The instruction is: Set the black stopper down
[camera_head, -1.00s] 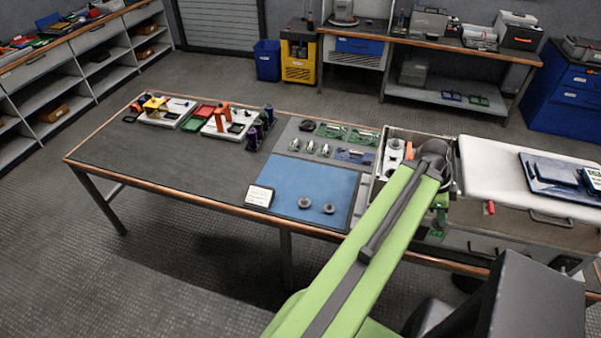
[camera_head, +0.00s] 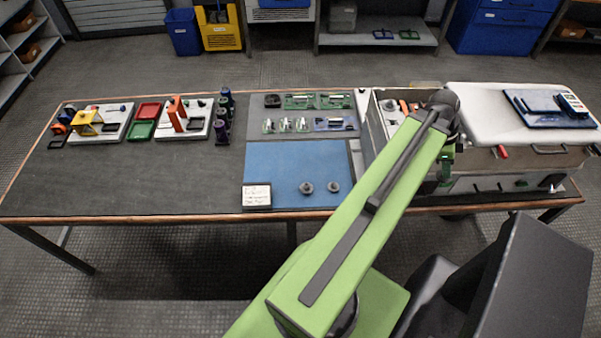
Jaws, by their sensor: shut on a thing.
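My gripper (camera_head: 446,178) hangs from the wrist at the far end of my green arm, on the right side of the workbench. It is seen small and from behind, and the arm partly covers it. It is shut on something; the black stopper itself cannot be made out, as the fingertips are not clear. Two grey round knobbed pieces, one on the left (camera_head: 306,187) and one on the right (camera_head: 333,186), stand on the blue mat (camera_head: 285,160), left of my arm.
An open metal box (camera_head: 371,128) with small parts stands behind my arm. A white-topped cabinet (camera_head: 490,115) is at the right. A white card (camera_head: 257,196) lies at the mat's front corner. Circuit boards (camera_head: 300,101) lie behind the mat. The bench's left front is clear.

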